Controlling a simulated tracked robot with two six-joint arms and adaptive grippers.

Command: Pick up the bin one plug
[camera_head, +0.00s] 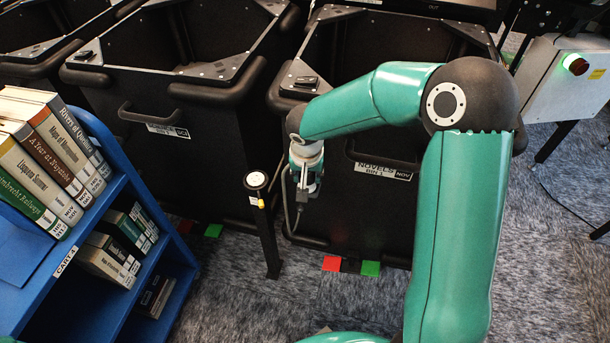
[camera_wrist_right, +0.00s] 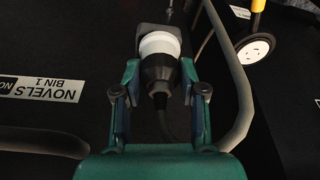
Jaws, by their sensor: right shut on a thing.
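My right gripper (camera_head: 306,186) hangs in front of the black bin labelled "NOVELS BIN 1" (camera_head: 345,215). In the right wrist view the gripper (camera_wrist_right: 160,98) is shut, with a finger on each side of the black plug (camera_wrist_right: 158,73). The plug has a white collar (camera_wrist_right: 160,44) at its far end, and a dark cable runs from its near end. Whether the plug still sits in a holder on the bin is unclear. My left gripper is not in view.
A black post with a round white socket face (camera_head: 256,180) stands left of my gripper; it also shows in the right wrist view (camera_wrist_right: 255,48). A blue book cart (camera_head: 95,125) stands at left. Another black bin (camera_head: 185,165) stands behind the post. Carpet is open in front.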

